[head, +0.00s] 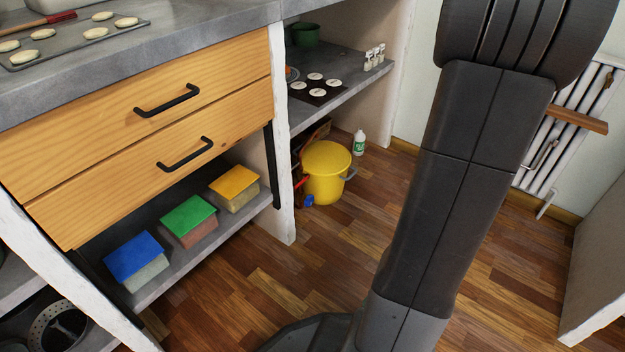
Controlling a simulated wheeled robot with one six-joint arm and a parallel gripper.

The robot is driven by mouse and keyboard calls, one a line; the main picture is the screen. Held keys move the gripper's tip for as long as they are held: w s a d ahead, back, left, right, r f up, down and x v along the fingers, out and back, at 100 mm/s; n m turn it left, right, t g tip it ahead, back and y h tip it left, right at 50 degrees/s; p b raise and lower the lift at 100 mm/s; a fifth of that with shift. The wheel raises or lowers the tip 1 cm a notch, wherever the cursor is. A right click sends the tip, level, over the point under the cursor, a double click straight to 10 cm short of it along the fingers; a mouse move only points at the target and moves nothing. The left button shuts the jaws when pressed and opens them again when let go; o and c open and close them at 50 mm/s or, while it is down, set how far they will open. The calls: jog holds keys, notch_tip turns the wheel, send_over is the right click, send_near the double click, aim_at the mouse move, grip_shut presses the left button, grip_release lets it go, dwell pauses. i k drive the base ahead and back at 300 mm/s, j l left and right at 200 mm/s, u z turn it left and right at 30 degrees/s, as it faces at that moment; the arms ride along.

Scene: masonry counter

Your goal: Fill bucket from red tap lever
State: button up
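A yellow bucket (327,178) stands on the wooden floor in the nook under the grey shelf, just past the white post. A grey handle (350,174) shows at its right side. I cannot make out whether it holds anything. A small red part (301,183) shows at the bucket's left edge, with a small blue part (309,201) low beside it. I cannot tell if the red part is the tap lever. No tap body is clear to see. My gripper is out of view; only links of my arm show, covering the right of centre.
A white bottle (359,142) stands behind the bucket. A white post (282,140) borders the nook on the left. Wooden drawers (150,130) and a shelf with several coloured boxes (188,218) are at left. A radiator (570,120) is at right. The floor (330,245) before the bucket is clear.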

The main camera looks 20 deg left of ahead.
aim_at(307, 177)
jog(key=i+u, duration=0.55)
jog(key=u, duration=0.3)
